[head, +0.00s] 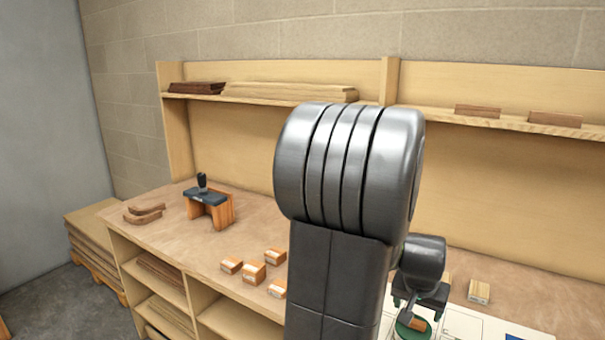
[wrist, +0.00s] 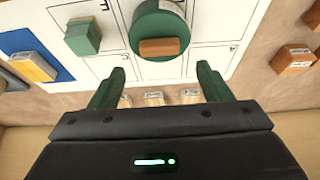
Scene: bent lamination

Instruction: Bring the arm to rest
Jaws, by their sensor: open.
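My gripper (wrist: 162,78) shows in the wrist view with its two green fingers spread apart and nothing between them. Just beyond the fingertips, a small brown wooden piece (wrist: 159,47) lies on a round green holder (wrist: 158,18), apart from the fingers. In the head view my arm fills the middle and right of centre. Its wrist end hangs low over the bench, above the green holder (head: 405,329). The fingertips are hard to make out there.
A white marked sheet (wrist: 112,66) lies under the holder, with a green block (wrist: 82,38) beside it. Labelled wooden blocks (head: 254,273) stand on the bench (head: 160,236). A black-topped wooden stand (head: 206,205) is farther left. A shelf (head: 250,98) runs along the back.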

